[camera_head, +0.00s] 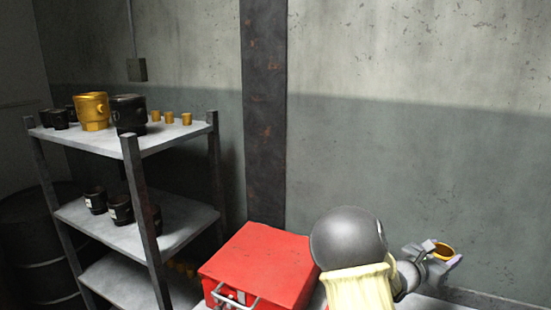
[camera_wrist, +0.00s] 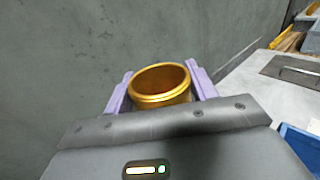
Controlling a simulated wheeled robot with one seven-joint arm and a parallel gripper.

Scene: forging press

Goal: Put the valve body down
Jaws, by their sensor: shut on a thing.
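The valve body (camera_head: 444,250), a gold round piece with an open hollow top, is in my gripper (camera_head: 438,262) at the right of the head view. In the wrist view the valve body (camera_wrist: 160,98) sits between the two pale purple fingers of my gripper (camera_wrist: 160,82), one finger on each side. Its opening faces up, slightly tilted in that view. The fingers are shut on it. Its lower part is hidden behind the gripper housing. I cannot tell from these views what lies directly beneath it.
A red case (camera_head: 262,262) stands left of my arm. A shelf rack (camera_head: 180,137) at the left holds gold and black parts. A wall (camera_head: 430,180) is behind. In the wrist view, a grey surface (camera_wrist: 245,92) and a blue bin (camera_wrist: 297,143) lie at the right.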

